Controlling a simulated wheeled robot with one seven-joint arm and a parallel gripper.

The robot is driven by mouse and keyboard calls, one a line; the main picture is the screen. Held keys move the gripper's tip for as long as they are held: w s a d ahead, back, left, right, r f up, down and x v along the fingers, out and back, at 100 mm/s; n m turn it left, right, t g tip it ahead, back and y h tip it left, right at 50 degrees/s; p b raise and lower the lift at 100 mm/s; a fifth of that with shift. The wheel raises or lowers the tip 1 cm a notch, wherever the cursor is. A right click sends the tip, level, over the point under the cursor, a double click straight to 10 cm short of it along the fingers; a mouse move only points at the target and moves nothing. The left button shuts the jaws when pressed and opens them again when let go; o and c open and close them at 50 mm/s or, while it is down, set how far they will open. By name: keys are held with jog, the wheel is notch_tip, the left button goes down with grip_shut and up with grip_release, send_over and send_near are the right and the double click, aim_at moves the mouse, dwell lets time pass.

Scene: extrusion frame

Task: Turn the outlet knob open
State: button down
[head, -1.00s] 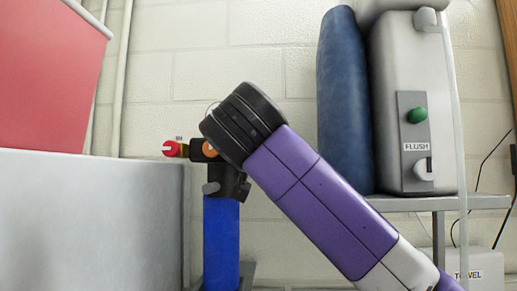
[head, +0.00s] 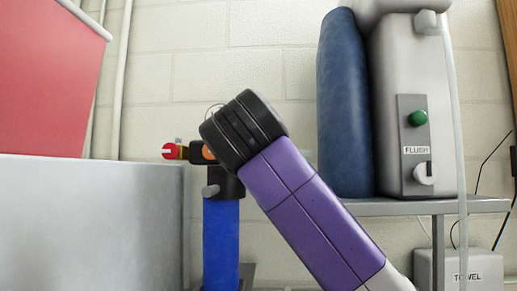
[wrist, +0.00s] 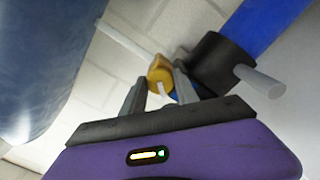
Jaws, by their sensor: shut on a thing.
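In the wrist view, a yellow-orange knob (wrist: 159,72) sits between the two grey fingers of my gripper (wrist: 161,84), which is shut on it. A black fitting (wrist: 221,62) with a grey stub is just right of the fingers, on a blue cylinder (wrist: 268,20). In the head view, the blue cylinder (head: 221,240) stands upright under the black fitting (head: 227,183). A red knob (head: 170,151) points left, and an orange disc (head: 207,153) is partly covered by my arm. My fingers are hidden there behind my black wrist joint.
A grey box (head: 90,225) fills the lower left, with a red container (head: 50,80) above. At right, a shelf (head: 425,206) holds a dark blue cylinder (head: 345,110) and a white FLUSH box (head: 405,100). A TOWEL box (head: 470,270) is below. A pale block wall is behind.

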jog(key=shift+a+n+p, duration=0.1)
jog(key=shift+n+p, duration=0.95)
jog(key=shift+n, duration=3.15)
jog(key=c, duration=0.9)
grip_release()
jog(key=shift+c, duration=0.2)
jog(key=s+b, duration=0.3)
jog(key=s, duration=0.4)
jog(key=shift+s, duration=0.4)
